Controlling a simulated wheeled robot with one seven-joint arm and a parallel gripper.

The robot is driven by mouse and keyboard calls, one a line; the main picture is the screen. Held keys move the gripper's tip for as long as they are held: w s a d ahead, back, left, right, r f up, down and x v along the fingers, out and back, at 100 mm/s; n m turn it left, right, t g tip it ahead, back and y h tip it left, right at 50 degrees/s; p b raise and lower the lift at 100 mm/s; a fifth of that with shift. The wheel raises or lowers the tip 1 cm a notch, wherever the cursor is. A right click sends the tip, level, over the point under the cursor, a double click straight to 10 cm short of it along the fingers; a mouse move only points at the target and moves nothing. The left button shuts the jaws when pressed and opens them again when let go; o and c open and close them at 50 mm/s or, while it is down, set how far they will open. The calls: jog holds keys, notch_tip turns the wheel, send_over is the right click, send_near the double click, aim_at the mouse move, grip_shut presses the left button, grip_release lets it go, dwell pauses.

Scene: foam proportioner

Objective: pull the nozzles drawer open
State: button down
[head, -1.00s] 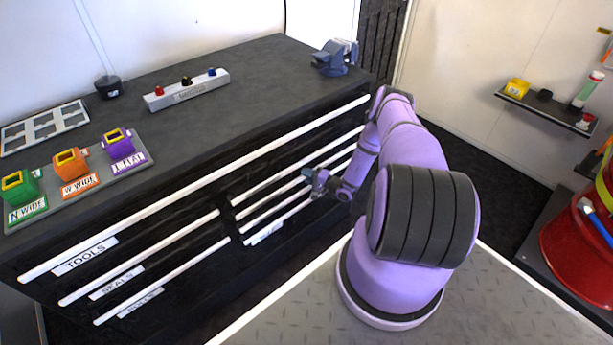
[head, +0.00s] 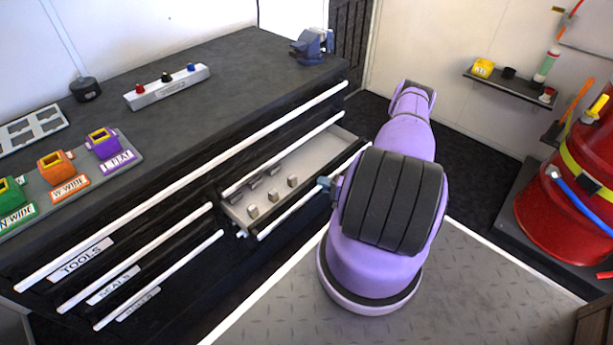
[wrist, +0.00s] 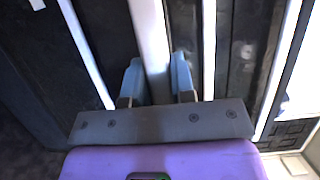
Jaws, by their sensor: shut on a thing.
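An open drawer (head: 310,161) in the right column of the black cabinet shows in the head view. Its pale tray holds several small metal pieces that look like nozzles (head: 253,211). I cannot read a label on its front. Its white bar handle (head: 284,217) runs along the front edge and also shows in the wrist view (wrist: 149,35). My gripper (head: 325,184) is at the right part of this handle, partly hidden by my arm. In the wrist view the blue fingers of my gripper (wrist: 158,82) stand on either side of the bar, shut on it.
The left column has shut drawers, with labels reading TOOLS (head: 82,258) and SEALS. Coloured blocks (head: 103,142), a strip with knobs (head: 167,87) and a vise (head: 312,46) stand on the cabinet top. A red drum (head: 560,215) is at the right. Patterned grey floor lies in front.

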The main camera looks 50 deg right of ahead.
jog(key=s, duration=1.8)
jog(key=shift+s, duration=0.35)
jog(key=c, duration=1)
grip_release()
jog(key=shift+o, duration=0.2)
jog(key=v, duration=1)
jog(key=shift+s+d, duration=0.15)
jog(key=shift+s, duration=0.25)
